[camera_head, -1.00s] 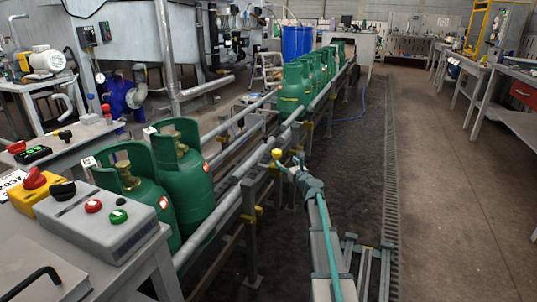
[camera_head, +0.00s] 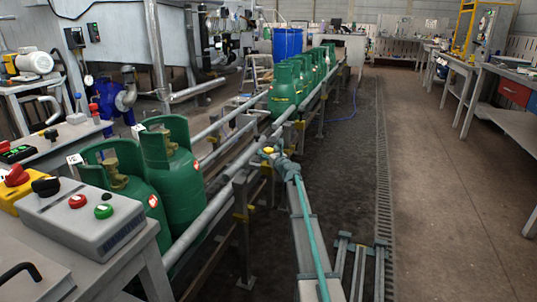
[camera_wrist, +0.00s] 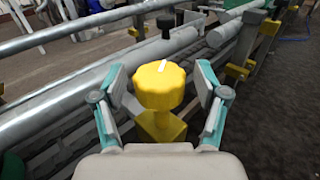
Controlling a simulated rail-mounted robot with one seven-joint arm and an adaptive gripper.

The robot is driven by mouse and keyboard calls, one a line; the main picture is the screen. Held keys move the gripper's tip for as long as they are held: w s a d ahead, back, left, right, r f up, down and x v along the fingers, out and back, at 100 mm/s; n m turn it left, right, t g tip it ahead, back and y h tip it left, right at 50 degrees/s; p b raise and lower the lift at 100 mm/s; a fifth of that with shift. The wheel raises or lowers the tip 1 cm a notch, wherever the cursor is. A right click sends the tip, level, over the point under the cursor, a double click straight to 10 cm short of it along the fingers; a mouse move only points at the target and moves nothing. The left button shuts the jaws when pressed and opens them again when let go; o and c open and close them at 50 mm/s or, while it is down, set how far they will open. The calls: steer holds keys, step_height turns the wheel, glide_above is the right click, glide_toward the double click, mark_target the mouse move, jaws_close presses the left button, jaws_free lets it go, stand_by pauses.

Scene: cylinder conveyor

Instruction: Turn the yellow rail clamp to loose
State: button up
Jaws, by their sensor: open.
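The yellow rail clamp (camera_wrist: 158,86) has a round, ridged knob with a white mark near its top right edge. It is mounted by the conveyor's guide rail, and its yellow body shows below the knob. In the head view the clamp (camera_head: 268,150) is a small yellow spot at the end of my arm. My gripper (camera_wrist: 162,98) is open, with one finger on each side of the knob. A gap shows between the knob and each finger pad. In the head view my gripper (camera_head: 276,158) is small and its fingers are hard to make out.
Grey guide rails (camera_head: 215,205) run along the conveyor beside my gripper. Two green gas cylinders (camera_head: 172,180) stand at the near left, and several more (camera_head: 290,85) stand farther along. A grey control box (camera_head: 88,222) is at the lower left. Floor at right is open.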

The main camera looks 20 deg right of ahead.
steer(key=c, duration=1.2)
steer(key=shift+o, duration=0.2)
